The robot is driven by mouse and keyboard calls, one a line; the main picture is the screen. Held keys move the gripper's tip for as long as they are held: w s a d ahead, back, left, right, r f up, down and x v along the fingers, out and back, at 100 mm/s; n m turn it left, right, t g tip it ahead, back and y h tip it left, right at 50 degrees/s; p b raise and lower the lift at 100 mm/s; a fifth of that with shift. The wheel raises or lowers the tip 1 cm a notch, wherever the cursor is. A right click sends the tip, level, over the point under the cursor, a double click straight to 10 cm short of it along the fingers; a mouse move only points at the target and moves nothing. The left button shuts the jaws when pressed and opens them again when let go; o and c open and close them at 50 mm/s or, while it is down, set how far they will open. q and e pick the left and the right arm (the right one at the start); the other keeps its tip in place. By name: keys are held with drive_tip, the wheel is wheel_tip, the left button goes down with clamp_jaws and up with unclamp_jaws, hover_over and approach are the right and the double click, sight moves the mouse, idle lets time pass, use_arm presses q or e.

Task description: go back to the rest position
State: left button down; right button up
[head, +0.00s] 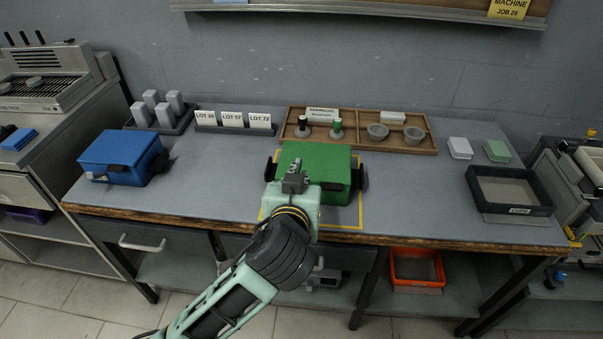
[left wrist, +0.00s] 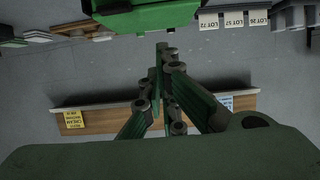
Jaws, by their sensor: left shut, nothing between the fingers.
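My left gripper (head: 295,176) comes in from the bottom of the head view, over the front of the green box (head: 318,160). It is shut and empty; in the left wrist view its fingers (left wrist: 163,50) meet at the tips. The green box has a closed lid and dark fittings on its sides, and sits inside a yellow outline on the grey bench (head: 215,190). My gripper hides part of its front; I cannot tell whether they touch. The box also shows in the left wrist view (left wrist: 150,18). My right gripper is in neither view.
A blue box (head: 118,155) stands on the left of the bench. Behind are lot cards (head: 232,120) and a wooden tray (head: 360,143) with stamps and bowls. A black tray (head: 508,190) stands on the right. The bench between the green box and black tray is clear.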

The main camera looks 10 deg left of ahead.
use_arm(q)
drive_tip(key=shift+a, duration=0.1)
idle(0.3)
drive_tip(key=s+a+f+g, duration=0.6)
drive_tip(key=s+f, duration=0.4)
drive_tip(key=f, duration=0.4)
drive_tip(key=s+a+f+m+g, duration=0.15)
drive_tip(key=s+a+f, duration=0.25)
drive_tip(key=s, duration=0.5)
drive_tip(key=s+a+f+g, duration=0.3)
drive_tip(key=s+a+f, duration=0.15)
drive_tip(key=s, duration=0.35)
wheel_tip(320, 180, down, 26)
drive_tip(key=s+f+g, duration=0.1)
drive_tip(key=s, duration=0.2)
drive_tip(key=s+a+f+g, duration=0.1)
drive_tip(key=s+a+f, duration=0.2)
drive_tip(key=s+f, duration=1.1)
drive_tip(key=shift+s+f+m, duration=0.4)
drive_tip(key=shift+s+m, duration=0.05)
drive_tip(key=shift+s, duration=0.7)
